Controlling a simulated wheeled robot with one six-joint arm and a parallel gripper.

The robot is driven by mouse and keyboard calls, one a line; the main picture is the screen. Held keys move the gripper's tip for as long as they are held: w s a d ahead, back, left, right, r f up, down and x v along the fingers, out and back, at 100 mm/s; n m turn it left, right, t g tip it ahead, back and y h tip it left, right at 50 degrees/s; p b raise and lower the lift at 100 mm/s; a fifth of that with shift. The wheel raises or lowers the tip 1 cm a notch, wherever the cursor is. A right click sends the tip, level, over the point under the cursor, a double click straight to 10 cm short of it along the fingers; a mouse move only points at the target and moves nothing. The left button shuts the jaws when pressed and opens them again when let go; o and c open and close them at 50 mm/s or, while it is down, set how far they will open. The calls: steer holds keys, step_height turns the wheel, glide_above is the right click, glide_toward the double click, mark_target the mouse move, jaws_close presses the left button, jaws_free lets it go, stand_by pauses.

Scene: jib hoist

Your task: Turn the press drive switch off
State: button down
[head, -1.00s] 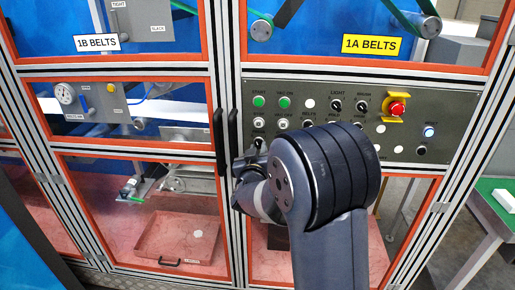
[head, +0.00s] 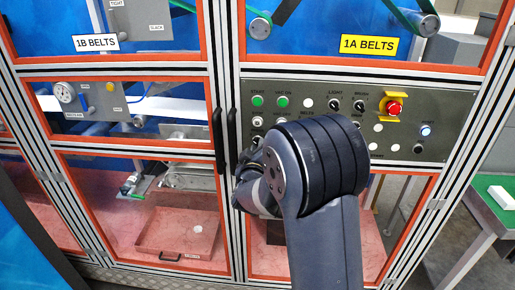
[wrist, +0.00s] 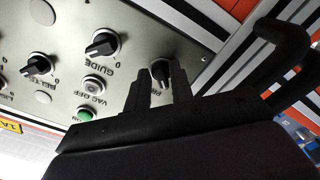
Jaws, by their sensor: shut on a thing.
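The press drive switch (wrist: 159,69) is a small black rotary knob on the grey control panel. In the head view my gripper (head: 245,165) is at the lower left of the panel, partly hidden by my own arm.
The guide knob (wrist: 102,44), the belts knob (wrist: 38,65) and a green button (wrist: 85,115) sit nearby on the panel. Black door handles (head: 232,135) stand close to the left of my gripper. A red emergency button (head: 394,108) is farther right.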

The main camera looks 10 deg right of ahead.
steer(key=c, duration=1.5)
jaws_free()
steer(key=b+v, duration=0.2)
steer(key=v, duration=0.8)
steer(key=shift+s+a, duration=0.15)
steer(key=shift+s, duration=0.25)
steer(key=shift+w+r, duration=0.1)
steer(key=p+x, duration=0.2)
steer(key=x, duration=0.8)
steer(key=shift+w, duration=0.35)
steer(key=shift+s, duration=0.1)
